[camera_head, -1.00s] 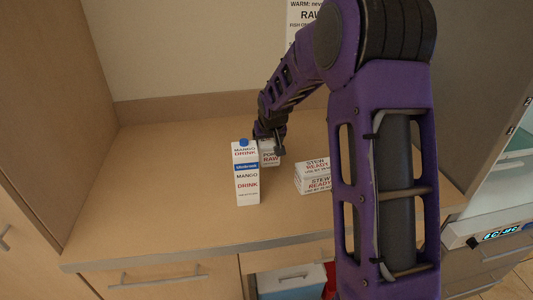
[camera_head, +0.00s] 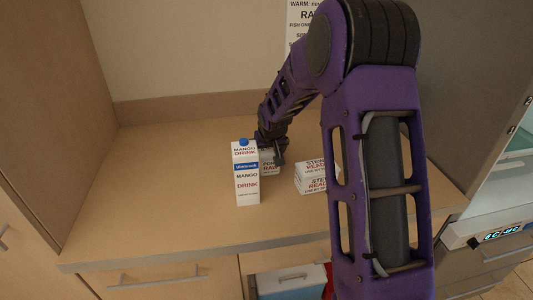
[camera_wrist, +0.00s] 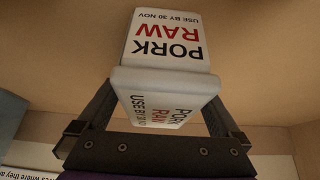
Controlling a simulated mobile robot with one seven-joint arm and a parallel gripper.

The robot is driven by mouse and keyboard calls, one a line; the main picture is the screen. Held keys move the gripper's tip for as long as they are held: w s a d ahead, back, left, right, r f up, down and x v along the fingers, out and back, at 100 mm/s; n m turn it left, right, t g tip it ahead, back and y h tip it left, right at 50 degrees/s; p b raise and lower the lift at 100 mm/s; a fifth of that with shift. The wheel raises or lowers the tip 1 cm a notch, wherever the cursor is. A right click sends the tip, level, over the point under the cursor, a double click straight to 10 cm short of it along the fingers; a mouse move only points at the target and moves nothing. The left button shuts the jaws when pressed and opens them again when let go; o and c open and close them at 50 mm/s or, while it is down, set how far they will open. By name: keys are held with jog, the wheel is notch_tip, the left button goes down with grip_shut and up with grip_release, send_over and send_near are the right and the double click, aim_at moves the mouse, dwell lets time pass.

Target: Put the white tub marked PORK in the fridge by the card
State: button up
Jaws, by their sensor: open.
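The white tub marked PORK RAW (camera_head: 269,167) stands on the counter behind and right of the mango carton, which hides part of it. In the wrist view the tub (camera_wrist: 165,50) shows its printed lid and side, reading USE BY 30 NOV. My gripper (camera_head: 271,157) is down at the tub. In the wrist view its fingers (camera_wrist: 158,100) are apart, one on each side of the tub; I cannot tell whether they touch it. A card (camera_head: 303,20) with RAW on it hangs on the wall, partly hidden by my arm. A fridge-like unit (camera_head: 490,232) with a lit display is at the right.
A mango drink carton (camera_head: 246,180) stands close to my gripper's left. The counter's left side (camera_head: 150,190) is clear. A tall cabinet (camera_head: 55,110) bounds the left.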

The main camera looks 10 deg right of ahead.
aim_at(270, 154)
jog(key=p+v, duration=0.1)
jog(key=v, duration=1.1)
jog(key=shift+w, duration=0.1)
notch_tip(270, 154, up, 5)
jog(key=s+g, duration=0.1)
jog(key=s, duration=0.1)
jog(key=shift+g, duration=0.3)
jog(key=x, duration=1.1)
jog(key=shift+w+a+f, duration=0.1)
jog(key=shift+w+a, duration=0.05)
jog(key=shift+w, duration=0.25)
jog(key=shift+w+x, duration=0.15)
jog(key=shift+x, duration=1.2)
jog(key=shift+w+x, duration=0.15)
jog(key=shift+x, duration=1.15)
jog(key=shift+f+b, duration=0.15)
jog(key=shift+b, duration=0.25)
grip_shut()
